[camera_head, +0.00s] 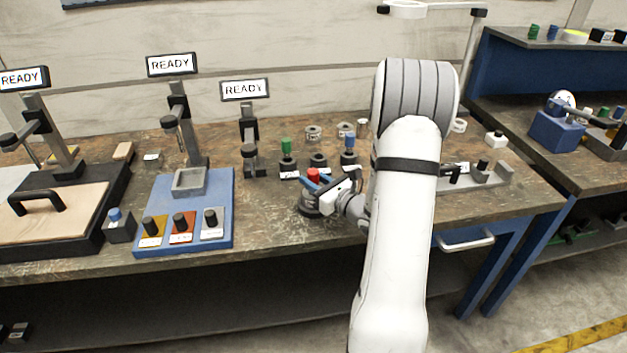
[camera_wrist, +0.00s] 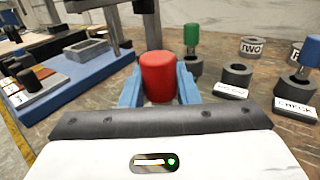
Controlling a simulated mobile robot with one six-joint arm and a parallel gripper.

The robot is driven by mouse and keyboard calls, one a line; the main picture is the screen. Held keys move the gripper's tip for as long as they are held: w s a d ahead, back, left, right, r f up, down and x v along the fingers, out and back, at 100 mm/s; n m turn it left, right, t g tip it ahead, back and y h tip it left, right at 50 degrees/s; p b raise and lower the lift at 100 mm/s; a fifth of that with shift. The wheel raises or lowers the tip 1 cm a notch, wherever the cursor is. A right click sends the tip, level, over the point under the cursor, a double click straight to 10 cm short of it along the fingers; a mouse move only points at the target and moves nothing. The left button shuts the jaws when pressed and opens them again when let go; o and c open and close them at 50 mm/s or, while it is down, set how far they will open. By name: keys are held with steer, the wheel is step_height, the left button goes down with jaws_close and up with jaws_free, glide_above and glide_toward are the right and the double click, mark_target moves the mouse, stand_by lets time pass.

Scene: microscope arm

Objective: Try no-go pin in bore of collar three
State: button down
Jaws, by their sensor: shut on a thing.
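The red pin (camera_wrist: 158,77) stands upright between the blue fingers of my gripper (camera_wrist: 160,88) in the wrist view, and the fingers are shut on its sides. A collar marked TWO (camera_wrist: 253,46) stands at the back in the wrist view. I cannot read a collar marked three.
A green pin (camera_head: 286,146) and a blue pin (camera_head: 348,143) stand in holders, with an empty holder (camera_head: 319,160) between them. Grey collars (camera_head: 313,132) stand behind. A blue fixture (camera_head: 190,240) with several knobs is at left. The bench front between it and my arm is clear.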

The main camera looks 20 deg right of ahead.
mark_target(313, 171)
steer(key=shift+r+p, duration=1.1)
steer(key=shift+r, duration=0.9)
steer(key=shift+r+p, duration=1.6)
steer(key=shift+r, duration=0.9)
